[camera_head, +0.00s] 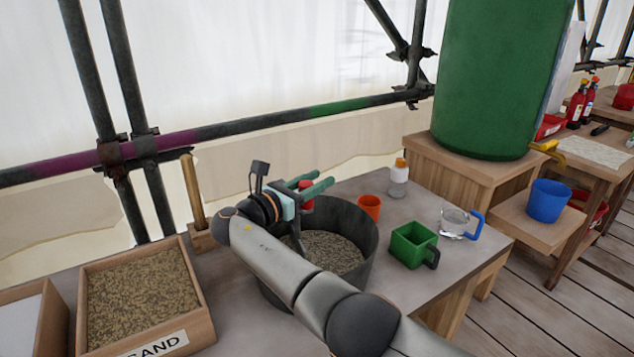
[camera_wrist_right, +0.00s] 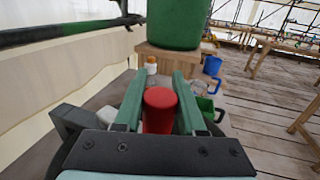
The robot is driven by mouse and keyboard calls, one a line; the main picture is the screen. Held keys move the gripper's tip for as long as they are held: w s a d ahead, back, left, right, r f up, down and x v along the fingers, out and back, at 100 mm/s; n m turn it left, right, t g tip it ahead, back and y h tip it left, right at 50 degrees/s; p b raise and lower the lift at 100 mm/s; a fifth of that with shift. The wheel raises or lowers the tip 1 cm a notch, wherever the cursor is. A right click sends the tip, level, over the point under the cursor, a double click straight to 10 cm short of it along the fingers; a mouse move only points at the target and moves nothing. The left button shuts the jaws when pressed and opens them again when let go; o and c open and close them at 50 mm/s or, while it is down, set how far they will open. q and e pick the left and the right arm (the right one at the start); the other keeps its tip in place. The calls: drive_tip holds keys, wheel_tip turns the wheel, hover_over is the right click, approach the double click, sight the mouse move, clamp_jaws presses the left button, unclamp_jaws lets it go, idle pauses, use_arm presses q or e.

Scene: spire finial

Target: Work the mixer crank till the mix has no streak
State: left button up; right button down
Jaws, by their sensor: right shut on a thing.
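The mixer is a dark grey round tub (camera_head: 368,240) on the work table. The mix (camera_head: 335,252) inside is grey-brown, speckled with lighter flecks; part of it is hidden behind my right arm. My right gripper (camera_head: 318,186) is above the tub's far left rim, its green fingers shut around the red crank knob (camera_head: 305,197). In the right wrist view the red knob (camera_wrist_right: 160,110) stands between the two fingers. The crank's shaft is mostly hidden by the gripper and arm. My left gripper is not in view.
A wooden sand box (camera_head: 205,315) stands left of the tub. An orange cup (camera_head: 369,206), a white bottle with orange cap (camera_head: 398,178), a green square cup (camera_head: 412,246) and a clear blue-handled jug (camera_head: 455,222) stand to the right. A large green barrel (camera_head: 498,80) is behind them.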

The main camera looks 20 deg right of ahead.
idle(0.3)
drive_tip(key=c, duration=0.8)
unclamp_jaws()
drive_tip(key=shift+c, duration=0.2)
drive_tip(key=o, duration=0.3)
drive_tip(key=shift+o, duration=0.2)
